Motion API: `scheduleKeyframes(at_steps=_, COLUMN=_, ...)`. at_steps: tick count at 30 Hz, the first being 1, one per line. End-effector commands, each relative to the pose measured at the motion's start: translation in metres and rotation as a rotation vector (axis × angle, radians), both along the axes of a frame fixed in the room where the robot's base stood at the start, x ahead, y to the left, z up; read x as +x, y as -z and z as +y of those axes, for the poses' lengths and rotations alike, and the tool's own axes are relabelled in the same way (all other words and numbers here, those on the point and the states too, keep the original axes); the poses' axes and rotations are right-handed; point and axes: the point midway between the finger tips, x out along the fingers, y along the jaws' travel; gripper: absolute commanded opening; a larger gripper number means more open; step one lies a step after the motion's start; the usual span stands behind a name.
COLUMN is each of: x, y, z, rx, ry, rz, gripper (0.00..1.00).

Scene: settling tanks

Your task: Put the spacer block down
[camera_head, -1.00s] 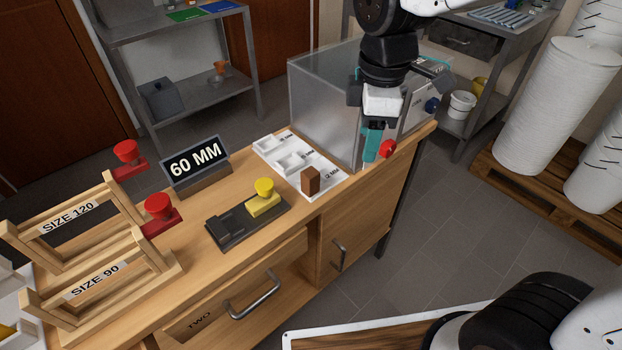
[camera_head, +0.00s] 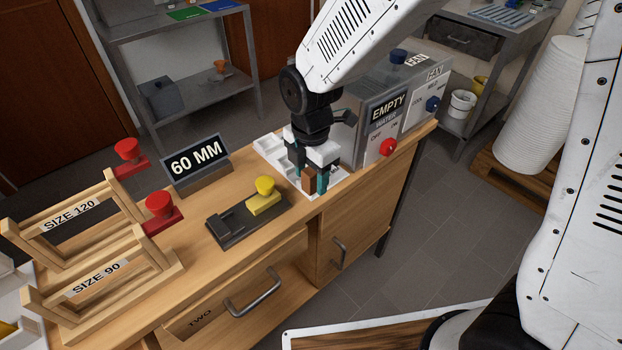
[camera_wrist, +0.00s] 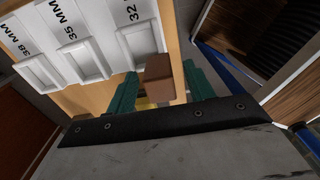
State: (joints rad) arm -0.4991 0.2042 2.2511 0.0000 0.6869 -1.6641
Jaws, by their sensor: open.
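The spacer block, a small brown block (camera_head: 309,178), stands upright at the near end of the white tray (camera_head: 268,149). In the wrist view the block (camera_wrist: 158,77) is by the compartment marked 32 MM; its base is hidden, so I cannot tell how it is seated. My gripper (camera_head: 308,180) points down over the tray's near end. Its teal fingers are open, one on each side of the block, and the wrist view shows the same gripper (camera_wrist: 160,90). I cannot tell whether either finger touches the block.
A grey machine (camera_head: 385,110) with an EMPTY display and a red knob (camera_head: 388,148) stands close right of my gripper. Left are a black fixture with a yellow knob (camera_head: 264,186), a 60 MM sign (camera_head: 195,162) and wooden racks (camera_head: 90,265). The bench front edge is near.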

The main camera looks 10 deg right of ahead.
Motion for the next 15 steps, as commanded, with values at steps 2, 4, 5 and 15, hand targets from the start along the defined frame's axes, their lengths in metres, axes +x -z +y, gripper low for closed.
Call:
scheduleKeyframes(at_steps=2, x=-0.0003, y=0.0060, z=-0.0001, rx=-0.001, ry=0.000, rz=0.001, gripper=0.53)
scheduleKeyframes(at_steps=4, x=-0.0002, y=0.0075, z=0.0001, rx=-0.001, ry=0.000, rz=0.001, gripper=0.53)
scheduleKeyframes(at_steps=5, x=-0.0001, y=0.0075, z=0.0002, rx=0.000, ry=0.000, rz=0.000, gripper=0.53)
scheduleKeyframes(at_steps=15, x=-0.0001, y=0.0069, z=0.0004, rx=0.000, ry=0.000, rz=0.000, gripper=0.04)
